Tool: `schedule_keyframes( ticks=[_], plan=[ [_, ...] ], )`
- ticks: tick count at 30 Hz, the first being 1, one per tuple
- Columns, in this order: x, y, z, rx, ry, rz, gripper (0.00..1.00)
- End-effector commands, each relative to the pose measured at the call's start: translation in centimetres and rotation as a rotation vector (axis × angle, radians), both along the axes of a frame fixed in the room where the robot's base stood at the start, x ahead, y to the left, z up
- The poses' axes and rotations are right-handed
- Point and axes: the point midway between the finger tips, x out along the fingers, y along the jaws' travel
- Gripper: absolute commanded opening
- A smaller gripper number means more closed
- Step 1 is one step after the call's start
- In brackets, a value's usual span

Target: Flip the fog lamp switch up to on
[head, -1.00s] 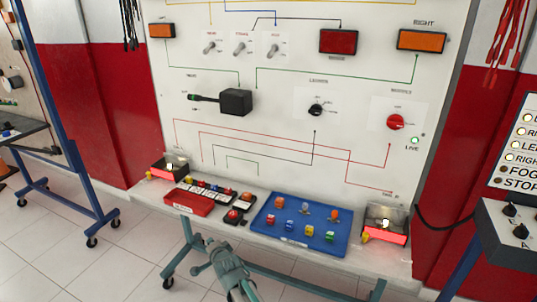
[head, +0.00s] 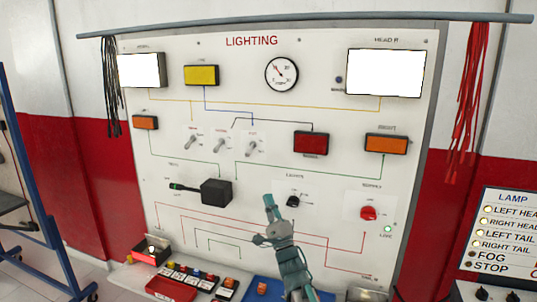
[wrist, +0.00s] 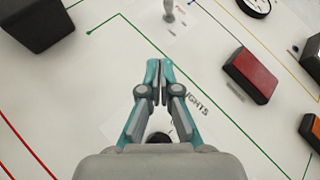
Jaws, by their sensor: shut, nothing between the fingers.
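Three small metal toggle switches stand in a row on the white lighting board, a left one (head: 192,143), a middle one (head: 221,146) and a right one (head: 251,147). Their levers all look angled downward alike. Their labels are too small to read, so I cannot tell which is the fog switch. My gripper (head: 268,199) is shut and empty, in front of the board, below the right toggle. In the wrist view its closed fingertips (wrist: 160,66) point toward one toggle (wrist: 169,13) at the top edge, with a gap between.
A black box (head: 216,192) with a side lever is left of my gripper. A black rotary knob (head: 292,201) and a red knob (head: 368,213) are right. A dark red lamp (head: 311,144) is right of the toggles. The FOG indicator (head: 471,254) on the lamp panel is dark.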

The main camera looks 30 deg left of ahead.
Motion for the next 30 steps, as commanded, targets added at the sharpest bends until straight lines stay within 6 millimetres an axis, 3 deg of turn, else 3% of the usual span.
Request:
schedule_keyframes(
  ticks=[4,17,23,30],
  plan=[
    [0.4,-0.9,0.8,0.021,-0.008,0.010,0.00],
    [0.5,-0.7,1.0,0.021,-0.008,0.010,0.00],
    [1.1,0.3,2.2,0.021,-0.008,0.010,0.00],
    [2.6,2.8,5.0,0.021,-0.008,0.010,0.00]
  ],
)
